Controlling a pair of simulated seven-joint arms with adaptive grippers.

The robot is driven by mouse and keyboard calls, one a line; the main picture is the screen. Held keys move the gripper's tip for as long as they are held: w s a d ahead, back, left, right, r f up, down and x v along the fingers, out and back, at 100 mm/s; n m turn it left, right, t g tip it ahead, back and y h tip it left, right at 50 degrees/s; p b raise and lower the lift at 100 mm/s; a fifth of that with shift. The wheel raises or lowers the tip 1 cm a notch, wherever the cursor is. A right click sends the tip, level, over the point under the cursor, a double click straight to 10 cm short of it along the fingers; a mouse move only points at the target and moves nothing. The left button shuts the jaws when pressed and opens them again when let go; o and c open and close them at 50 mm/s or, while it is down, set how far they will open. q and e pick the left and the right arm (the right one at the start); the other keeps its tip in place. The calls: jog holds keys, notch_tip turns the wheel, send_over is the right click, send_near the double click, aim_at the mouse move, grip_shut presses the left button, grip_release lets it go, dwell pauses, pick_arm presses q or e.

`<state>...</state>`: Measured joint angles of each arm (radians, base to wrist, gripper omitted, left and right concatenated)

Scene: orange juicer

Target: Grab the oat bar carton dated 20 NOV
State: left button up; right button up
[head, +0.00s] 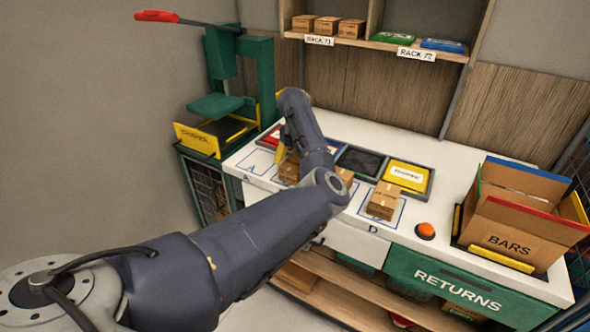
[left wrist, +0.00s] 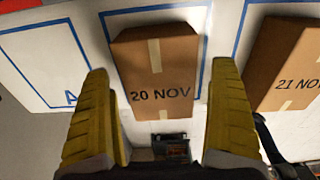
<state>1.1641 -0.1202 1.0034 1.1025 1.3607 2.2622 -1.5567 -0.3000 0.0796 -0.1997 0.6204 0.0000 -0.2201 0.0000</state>
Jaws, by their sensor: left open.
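The oat bar carton dated 20 NOV (left wrist: 155,62) is a brown box with a tape strip, inside a blue outline on the white counter. In the left wrist view it lies ahead of and between the yellow fingers of my open left gripper (left wrist: 160,85). I cannot tell whether they touch it. In the head view my left gripper (head: 282,150) is over the counter's left part, partly hiding a brown carton (head: 289,170) below it. A carton dated 21 NOV (left wrist: 290,62) sits to the right in the left wrist view. My right gripper is out of view.
Outline A (head: 252,166) is empty. Another carton (head: 383,201) sits in outline D, beside an orange button (head: 425,231). A BARS box (head: 505,243) stands at right, a green press (head: 222,70) at left. Trays (head: 407,176) line the counter's back.

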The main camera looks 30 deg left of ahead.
pick_arm(q)
jog(key=shift+f, duration=1.35)
jog(key=c, duration=1.4)
jog(key=shift+r, duration=0.1)
